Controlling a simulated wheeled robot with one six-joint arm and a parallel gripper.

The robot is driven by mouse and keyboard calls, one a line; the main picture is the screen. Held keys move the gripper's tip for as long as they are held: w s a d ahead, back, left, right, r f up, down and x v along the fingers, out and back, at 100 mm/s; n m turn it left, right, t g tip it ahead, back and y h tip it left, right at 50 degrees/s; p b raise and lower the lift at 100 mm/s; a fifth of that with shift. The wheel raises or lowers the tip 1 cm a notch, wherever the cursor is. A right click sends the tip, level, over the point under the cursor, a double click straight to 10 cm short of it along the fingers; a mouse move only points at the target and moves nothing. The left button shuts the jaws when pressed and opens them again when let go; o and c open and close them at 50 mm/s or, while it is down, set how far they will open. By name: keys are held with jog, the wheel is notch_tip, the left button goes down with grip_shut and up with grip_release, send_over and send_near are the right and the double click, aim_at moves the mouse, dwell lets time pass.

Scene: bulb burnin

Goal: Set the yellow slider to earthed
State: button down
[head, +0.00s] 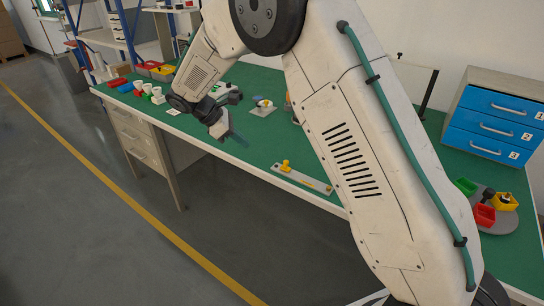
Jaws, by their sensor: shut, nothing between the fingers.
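The yellow slider (285,167) stands up from a pale narrow plate (312,183) near the front edge of the green bench. It sits toward the plate's left end. Markings on the plate are too small to read, so I cannot tell which end is earthed. My gripper (238,138) is shut and empty, up and to the left of the slider in the picture and apart from it. My arm crosses the middle of the view and hides part of the bench behind it.
A small plate with a blue and yellow part (263,104) lies farther back. White cups (147,89) and coloured bins (155,68) stand at the left. Blue drawers (497,127) and a round grey tray (510,222) with small bins are at the right.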

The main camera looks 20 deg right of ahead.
send_near(285, 166)
notch_tip(285, 166, down, 3)
jog(key=shift+d+f, duration=0.2)
jog(key=shift+d, duration=0.4)
jog(key=shift+d+f, duration=0.2)
jog(key=shift+d, duration=0.4)
jog(key=shift+s+d+f, duration=0.1)
jog(key=shift+d, duration=0.35)
